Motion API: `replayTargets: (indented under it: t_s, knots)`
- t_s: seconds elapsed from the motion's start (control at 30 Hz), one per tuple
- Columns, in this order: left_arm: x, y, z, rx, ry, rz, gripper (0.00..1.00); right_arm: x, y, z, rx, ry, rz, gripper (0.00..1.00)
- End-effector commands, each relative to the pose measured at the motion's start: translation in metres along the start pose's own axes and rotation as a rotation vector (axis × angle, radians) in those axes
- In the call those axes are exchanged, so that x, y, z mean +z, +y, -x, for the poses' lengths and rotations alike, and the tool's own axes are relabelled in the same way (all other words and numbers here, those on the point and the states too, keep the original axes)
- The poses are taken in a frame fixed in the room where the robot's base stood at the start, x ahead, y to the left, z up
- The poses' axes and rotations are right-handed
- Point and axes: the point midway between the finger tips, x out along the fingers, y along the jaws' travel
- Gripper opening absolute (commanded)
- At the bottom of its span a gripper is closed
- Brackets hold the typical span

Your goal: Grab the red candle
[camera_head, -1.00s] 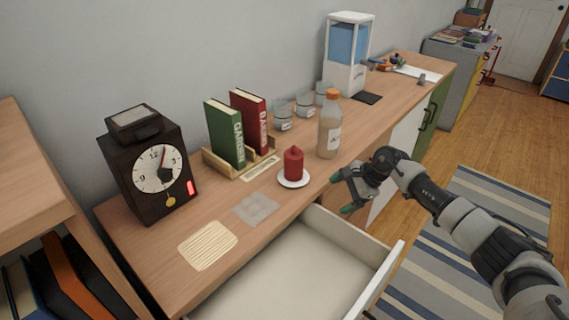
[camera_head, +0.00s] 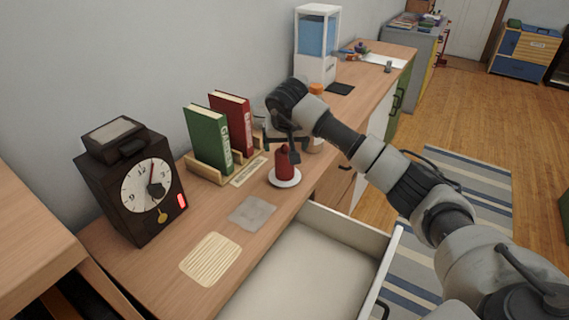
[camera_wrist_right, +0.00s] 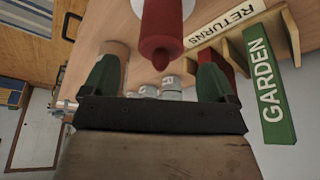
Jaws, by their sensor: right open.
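The red candle (camera_head: 284,167) stands upright on a small white saucer (camera_head: 286,183) near the desk's front edge. My right gripper (camera_head: 281,150) is open and empty, at the candle's top with one finger in front of it in the head view. In the right wrist view the candle (camera_wrist_right: 163,28) comes in from the top edge, between the lines of the two green-padded fingers (camera_wrist_right: 159,80). I cannot tell whether any finger touches it. My left gripper is not in view.
Books in a wooden holder (camera_head: 207,170) stand left of the candle. A bottle with an orange cap (camera_head: 316,89) is partly hidden behind my arm. A black clock (camera_head: 132,190) stands at left. An open white drawer (camera_head: 310,270) juts out in front.

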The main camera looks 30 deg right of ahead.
Motion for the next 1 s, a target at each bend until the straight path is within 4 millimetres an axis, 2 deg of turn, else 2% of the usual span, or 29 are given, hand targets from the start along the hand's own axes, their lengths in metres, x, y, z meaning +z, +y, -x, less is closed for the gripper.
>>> replayTargets:
  t_s: [0.1,0.43,0.73,1.0]
  knots:
    - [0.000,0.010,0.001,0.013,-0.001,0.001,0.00,0.001,-0.001,-0.008,-0.002,-0.001,0.001,0.88]
    - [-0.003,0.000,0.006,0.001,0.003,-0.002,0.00,0.002,0.003,-0.052,-0.003,-0.003,-0.001,0.88]
    - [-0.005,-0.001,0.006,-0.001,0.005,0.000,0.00,0.001,0.003,-0.057,-0.002,0.001,0.000,0.88]
    - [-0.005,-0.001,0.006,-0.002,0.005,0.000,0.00,0.001,0.003,-0.057,-0.002,0.001,0.000,0.48]
